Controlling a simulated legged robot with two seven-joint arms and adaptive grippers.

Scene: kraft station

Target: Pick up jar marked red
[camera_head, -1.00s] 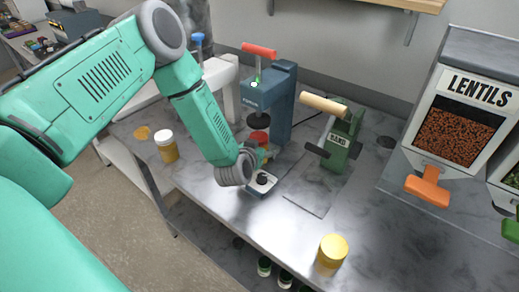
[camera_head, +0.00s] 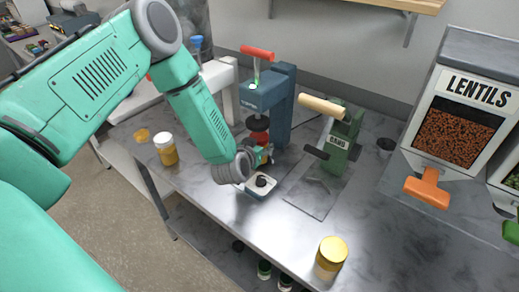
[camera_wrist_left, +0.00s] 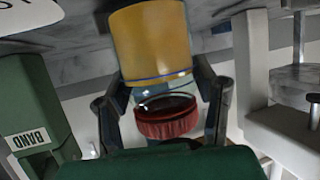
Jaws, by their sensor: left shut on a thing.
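The jar marked red has a ribbed red lid, clear glass at the neck and a yellow body (camera_wrist_left: 150,45) in the left wrist view, where it looks upside down. In the head view its red lid (camera_head: 258,138) shows under the dark head of the blue press (camera_head: 270,100). My left gripper (camera_head: 265,156) is at the jar, just below the lid, in front of the press. In the left wrist view its fingers (camera_wrist_left: 164,100) are on both sides of the jar, shut on it. The jar's lower part is mostly hidden in the head view. My right gripper is not in view.
A green BAND press (camera_head: 338,142) stands right of the blue press. A white scale-like device (camera_head: 261,186) sits in front of the gripper. Yellow jars stand at left (camera_head: 166,150) and front right (camera_head: 331,257). A lentils dispenser (camera_head: 455,130) is at right.

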